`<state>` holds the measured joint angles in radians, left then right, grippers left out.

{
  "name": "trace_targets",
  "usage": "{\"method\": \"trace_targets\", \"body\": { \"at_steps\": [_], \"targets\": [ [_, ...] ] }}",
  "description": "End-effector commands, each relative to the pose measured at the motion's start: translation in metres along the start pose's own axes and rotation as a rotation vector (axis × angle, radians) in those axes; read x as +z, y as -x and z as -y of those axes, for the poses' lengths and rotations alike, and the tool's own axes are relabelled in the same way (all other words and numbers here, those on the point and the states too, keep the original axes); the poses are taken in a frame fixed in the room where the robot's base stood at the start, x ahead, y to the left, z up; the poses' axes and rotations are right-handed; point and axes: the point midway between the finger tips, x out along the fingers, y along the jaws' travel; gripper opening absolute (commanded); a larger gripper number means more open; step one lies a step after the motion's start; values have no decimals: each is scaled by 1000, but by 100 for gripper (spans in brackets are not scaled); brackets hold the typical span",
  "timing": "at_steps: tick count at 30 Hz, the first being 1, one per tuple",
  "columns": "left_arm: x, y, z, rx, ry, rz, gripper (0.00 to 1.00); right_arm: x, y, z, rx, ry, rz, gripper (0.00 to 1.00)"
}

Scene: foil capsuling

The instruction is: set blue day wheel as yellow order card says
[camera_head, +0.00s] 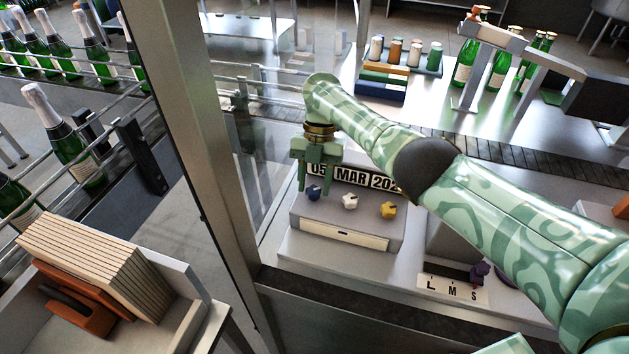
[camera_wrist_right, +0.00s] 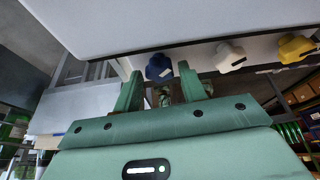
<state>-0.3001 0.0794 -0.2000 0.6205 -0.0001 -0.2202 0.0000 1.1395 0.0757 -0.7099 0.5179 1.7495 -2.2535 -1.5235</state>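The blue day wheel (camera_head: 314,192) is a small knob at the left of the grey date box, under the display (camera_head: 352,175) reading "05 MAR 202", whose right end is hidden by my arm. My right gripper (camera_head: 316,186) points down at the blue wheel. In the right wrist view, the blue wheel (camera_wrist_right: 158,68) shows between the two spread fingertips (camera_wrist_right: 159,74), with gaps on both sides; the gripper is open and empty. I cannot make out a yellow order card. My left gripper is not in view.
A white knob (camera_head: 350,201) and a yellow knob (camera_head: 388,210) sit right of the blue wheel. A purple slider (camera_head: 480,271) stands by an "L M S" plate (camera_head: 452,288). A metal post (camera_head: 215,150) rises left of the box. Green bottles (camera_head: 65,140) line the left conveyor.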

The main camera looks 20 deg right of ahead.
Motion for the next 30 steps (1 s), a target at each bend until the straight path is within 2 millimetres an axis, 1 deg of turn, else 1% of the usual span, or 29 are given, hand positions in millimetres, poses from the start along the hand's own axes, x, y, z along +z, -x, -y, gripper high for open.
{"method": "trace_targets", "body": {
  "at_steps": [8,11,14,17,19,20,21,23,24,27,30],
  "targets": [
    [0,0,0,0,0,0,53,0,0,0,0,-1,0,53],
    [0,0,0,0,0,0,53,0,3,0,1,-1,0,53],
    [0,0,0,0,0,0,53,0,15,0,2,-1,1,53],
    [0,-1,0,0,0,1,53,1,36,-1,4,-1,2,53],
    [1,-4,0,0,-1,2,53,0,54,-2,4,0,2,53],
    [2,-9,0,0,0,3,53,2,62,-2,4,-1,2,53],
    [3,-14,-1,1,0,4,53,2,73,-2,4,0,1,53],
    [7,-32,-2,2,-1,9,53,5,81,-2,3,-1,0,53],
    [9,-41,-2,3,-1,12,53,4,88,-2,2,0,0,53],
    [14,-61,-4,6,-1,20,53,5,95,-2,2,-2,-6,53],
    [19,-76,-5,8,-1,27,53,4,104,-1,1,-2,-6,53]
  ]
}}
